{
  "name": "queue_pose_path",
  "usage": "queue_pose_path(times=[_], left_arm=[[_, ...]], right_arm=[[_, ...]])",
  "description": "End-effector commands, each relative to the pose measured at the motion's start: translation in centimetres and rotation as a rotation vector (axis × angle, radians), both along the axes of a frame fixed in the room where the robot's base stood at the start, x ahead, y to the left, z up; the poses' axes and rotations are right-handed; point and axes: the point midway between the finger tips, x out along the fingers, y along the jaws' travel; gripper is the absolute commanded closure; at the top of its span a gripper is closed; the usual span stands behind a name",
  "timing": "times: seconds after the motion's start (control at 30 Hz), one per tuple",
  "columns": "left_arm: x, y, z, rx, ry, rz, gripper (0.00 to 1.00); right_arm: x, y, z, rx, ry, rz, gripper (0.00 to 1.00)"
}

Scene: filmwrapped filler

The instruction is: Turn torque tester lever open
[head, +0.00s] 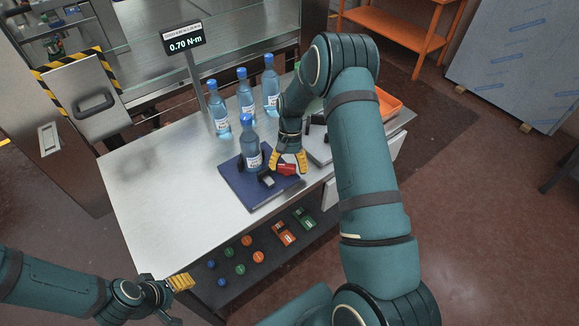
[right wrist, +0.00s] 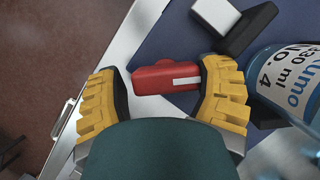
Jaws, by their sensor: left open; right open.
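The torque tester is a dark blue base plate (head: 250,192) on the metal table, with a blue bottle (head: 251,150) upright on it and a grey-and-black clamp block (head: 266,179) beside the bottle. The red lever (head: 287,169) with a white stripe sits at the plate's right side; it also shows in the right wrist view (right wrist: 165,78). My right gripper (head: 290,163) is open, its yellow fingers on either side of the red lever. The right finger is close to the lever's end; contact is unclear. My left gripper (head: 180,284) is away at the table's front left; its fingertips are small in view.
Several blue bottles (head: 246,92) stand behind the tester. A display (head: 184,40) reads 0.70 N·m. An orange tray (head: 388,104) lies at the table's right. Coloured caps (head: 240,270) sit on the lower shelf. The table's left part (head: 150,180) is clear.

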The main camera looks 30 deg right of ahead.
Motion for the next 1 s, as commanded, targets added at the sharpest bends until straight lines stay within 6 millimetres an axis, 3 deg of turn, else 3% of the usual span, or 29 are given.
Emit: queue_pose_path(times=[0.07, 0.53, 1.0], left_arm=[[0.0, 0.0, 0.0, 0.0, 0.0, 0.0, 0.37], [0.0, 0.0, 0.0, 0.0, 0.0, 0.0, 0.37], [0.0, 0.0, 0.0, 0.0, 0.0, 0.0, 0.37]], right_arm=[[0.3, 0.8, 0.7, 0.017, 0.0, 0.012, 0.07], [2.2, -1.8, 6.3, 0.006, -0.002, 0.002, 0.07], [2.4, -2.3, 7.2, 0.003, -0.001, -0.001, 0.07]])
